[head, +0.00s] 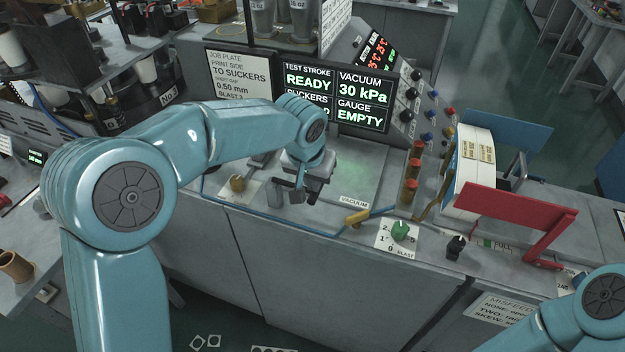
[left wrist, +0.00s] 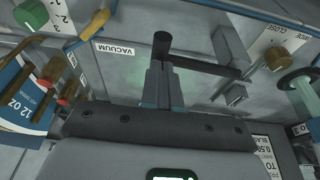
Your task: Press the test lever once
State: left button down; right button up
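The test lever (left wrist: 205,66) shows in the left wrist view as a dark bar ending in an upright black cylindrical grip (left wrist: 161,43). A grey bracket stands at its other end. My left gripper (left wrist: 165,66) has its two fingers together, pointing down, with the tips at the lever's grip end. I cannot tell whether they touch it. In the head view my left gripper (head: 298,190) is over the bench near the lever, which it partly hides. The display (head: 336,95) reads TEST STROKE READY, VACUUM 30 kPa and GAUGE EMPTY. My right gripper is outside the view.
A brass knob (head: 237,184) is left of the lever. A yellow-handled valve (head: 357,217), a green blast knob (head: 400,230) and a black knob (head: 456,246) line the front edge. Brown posts (head: 411,190) and a red bracket (head: 520,208) stand to the right.

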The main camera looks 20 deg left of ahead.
aim_at(317, 195)
pick_arm(q)
jog(key=f+y+b, duration=0.1)
jog(key=f+b, duration=0.1)
jog(key=d+f+y+b, duration=0.1)
jog(key=f+y+b, duration=0.1)
jog(key=b, duration=0.1)
jog(key=shift+s+f+b, duration=0.1)
jog(key=shift+f+b, duration=0.1)
jog(key=shift+b, duration=0.1)
jog(key=shift+f, duration=0.1)
jog(key=shift+s+a, duration=0.15)
jog(key=shift+m, duration=0.3)
